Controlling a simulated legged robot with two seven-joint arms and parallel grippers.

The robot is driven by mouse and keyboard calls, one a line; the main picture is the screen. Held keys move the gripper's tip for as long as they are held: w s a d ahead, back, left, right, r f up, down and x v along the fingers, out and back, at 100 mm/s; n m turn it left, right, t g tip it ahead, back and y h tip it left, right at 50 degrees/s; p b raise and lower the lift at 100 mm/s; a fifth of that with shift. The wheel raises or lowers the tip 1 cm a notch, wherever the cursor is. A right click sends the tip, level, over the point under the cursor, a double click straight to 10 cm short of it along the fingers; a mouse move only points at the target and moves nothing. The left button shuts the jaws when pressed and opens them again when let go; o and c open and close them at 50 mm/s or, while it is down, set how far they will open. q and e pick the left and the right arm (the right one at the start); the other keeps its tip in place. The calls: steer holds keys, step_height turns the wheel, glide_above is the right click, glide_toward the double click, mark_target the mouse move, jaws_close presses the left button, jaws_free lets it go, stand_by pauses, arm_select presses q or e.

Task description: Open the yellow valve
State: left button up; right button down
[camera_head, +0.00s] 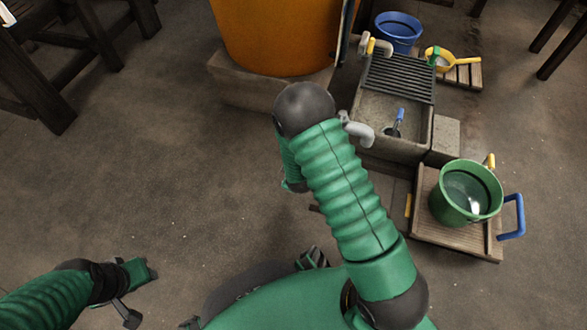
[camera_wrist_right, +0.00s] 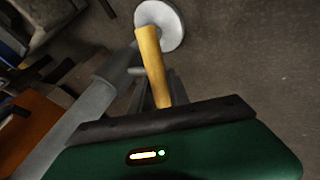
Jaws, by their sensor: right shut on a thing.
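The yellow valve handle (camera_wrist_right: 151,62) stands in the middle of the right wrist view, its far end against a pale round disc (camera_wrist_right: 160,22). A grey pipe (camera_wrist_right: 95,105) runs beside it. My right gripper (camera_wrist_right: 170,88) is shut on the handle, whose near end goes behind the green hand body. In the head view my right arm hides this gripper and the held handle. A grey pipe end (camera_head: 357,131) shows just right of the arm. My left gripper (camera_head: 148,270) is at lower left above bare floor; its jaw opening is unclear.
An orange tank (camera_head: 275,35) stands on a stone block (camera_head: 245,88). A stone sink (camera_head: 368,101), a blue bucket (camera_head: 397,32) and a green bucket (camera_head: 438,205) on a wooden pallet (camera_head: 430,235) are at right. Floor at left is clear; dark wooden furniture (camera_head: 40,95) stands upper left.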

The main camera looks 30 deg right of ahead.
steer(key=shift+s, duration=0.1)
stand_by(0.3)
steer(key=shift+s+d+r+m+t+y, duration=0.1)
steer(key=shift+m+t+y, duration=0.1)
steer(key=shift+t+y, duration=0.25)
steer(key=shift+s+m+t+y, duration=0.1)
steer(key=shift+m+t+y, duration=0.15)
steer(key=shift+t, duration=0.3)
steer(key=t, duration=0.1)
steer(key=m+t+y, duration=0.1)
steer(key=t+y, duration=0.1)
steer(key=shift+s+d+r+m, duration=0.2)
steer(key=shift+r+m, duration=0.05)
steer(key=m+t, duration=0.1)
steer(key=m+t+y, duration=0.1)
steer(key=t, duration=0.1)
steer(key=s+t+y, duration=0.1)
steer(key=t, duration=0.1)
steer(key=shift+d+r+m, duration=0.2)
steer(key=shift+d+m, duration=0.1)
steer(key=shift+m, duration=0.1)
steer(key=shift+t, duration=0.3)
steer(key=c, duration=1.3)
jaws_free()
steer(key=shift+w+d, duration=0.1)
steer(key=shift+o, duration=0.2)
steer(key=shift+r, duration=0.1)
